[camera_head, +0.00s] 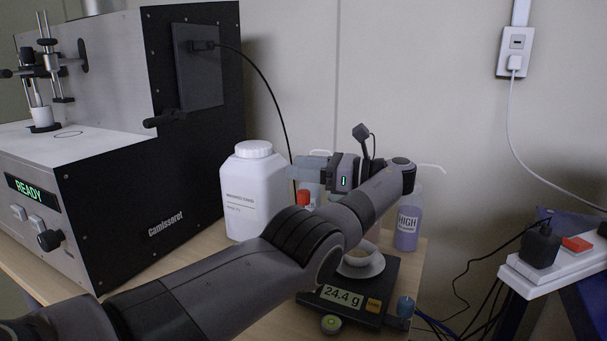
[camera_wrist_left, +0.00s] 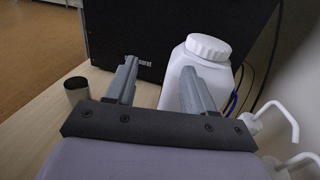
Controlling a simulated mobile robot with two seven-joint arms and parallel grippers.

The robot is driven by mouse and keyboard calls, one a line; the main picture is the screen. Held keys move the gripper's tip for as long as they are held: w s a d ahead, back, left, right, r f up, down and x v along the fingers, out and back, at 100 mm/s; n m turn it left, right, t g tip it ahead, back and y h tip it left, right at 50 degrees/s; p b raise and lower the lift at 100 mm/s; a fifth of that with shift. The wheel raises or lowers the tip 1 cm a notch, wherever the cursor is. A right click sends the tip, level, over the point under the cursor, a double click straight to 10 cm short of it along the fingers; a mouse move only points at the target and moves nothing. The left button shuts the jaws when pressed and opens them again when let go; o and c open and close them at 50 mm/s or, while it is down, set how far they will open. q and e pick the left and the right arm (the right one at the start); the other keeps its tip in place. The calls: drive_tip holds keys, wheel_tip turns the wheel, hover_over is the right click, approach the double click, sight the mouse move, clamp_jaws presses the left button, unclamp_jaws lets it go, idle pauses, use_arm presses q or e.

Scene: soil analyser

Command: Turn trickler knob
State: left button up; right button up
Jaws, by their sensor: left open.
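My left gripper (camera_head: 300,172) is open and empty above the table, its fingers pointing left towards the white bottle; its fingers also show in the left wrist view (camera_wrist_left: 158,75). I cannot pick out a trickler knob for certain. A small blue round piece (camera_head: 405,307) sits by the scale's front right corner. A small green round piece (camera_head: 331,324) lies at the scale's front edge. The black scale (camera_head: 372,305) reads 24.4 g and bears a white dish (camera_head: 361,262). In the left wrist view a short dark cylinder (camera_wrist_left: 77,92) stands on the table, left of the fingers. My right gripper is not in view.
The white bottle (camera_head: 248,195) stands close beyond the fingertips, beside the black analyser (camera_head: 170,205) showing READY. A white power strip (camera_head: 550,272) with cables is at right.

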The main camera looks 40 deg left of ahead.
use_arm(q)
wheel_tip(320, 180, up, 9)
drive_tip(key=p, duration=0.1)
wheel_tip(320, 180, up, 5)
drive_tip(key=p, duration=0.4)
hover_over(303, 192)
drive_tip(key=shift+w+r, duration=0.1)
drive_tip(key=shift+r, duration=0.1)
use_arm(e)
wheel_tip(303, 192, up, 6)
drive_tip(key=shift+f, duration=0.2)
